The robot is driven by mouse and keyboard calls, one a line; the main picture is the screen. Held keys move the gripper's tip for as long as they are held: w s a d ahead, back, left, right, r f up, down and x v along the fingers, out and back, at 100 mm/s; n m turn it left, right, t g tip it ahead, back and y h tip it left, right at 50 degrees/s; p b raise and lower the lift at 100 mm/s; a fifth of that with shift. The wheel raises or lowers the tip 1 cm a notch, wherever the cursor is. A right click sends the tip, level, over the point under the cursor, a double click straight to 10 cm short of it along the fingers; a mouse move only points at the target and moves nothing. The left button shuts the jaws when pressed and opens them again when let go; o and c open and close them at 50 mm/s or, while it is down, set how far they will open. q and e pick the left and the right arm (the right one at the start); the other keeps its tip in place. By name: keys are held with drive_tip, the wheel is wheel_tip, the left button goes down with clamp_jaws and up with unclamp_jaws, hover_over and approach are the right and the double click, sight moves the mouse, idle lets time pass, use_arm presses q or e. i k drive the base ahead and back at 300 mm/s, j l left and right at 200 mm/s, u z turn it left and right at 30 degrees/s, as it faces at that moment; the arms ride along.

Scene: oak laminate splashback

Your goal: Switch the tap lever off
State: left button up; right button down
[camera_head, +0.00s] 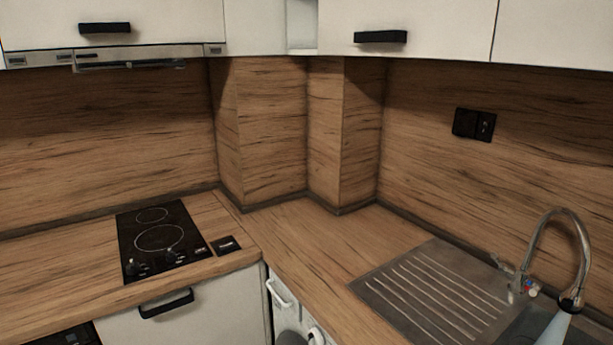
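The chrome tap (553,218) stands at the right, at the back of the sink, with a tall curved spout that bends over to the right and down. A pale bluish stream (554,330) shows below the spout's dark-tipped mouth, like running water. A small lever (506,268) appears to stick out to the upper left from the tap's base, near a red and blue mark. Its exact angle is too small to tell. Neither of my grippers is in view.
A steel drainboard (365,290) lies left of the sink basin (590,333), which is cut off by the frame. A black hob (130,235) is on the left counter. The corner worktop (320,235) is clear. White cupboards (410,20) hang above.

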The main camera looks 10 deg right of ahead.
sight(503, 268)
drive_tip(key=z, duration=1.4)
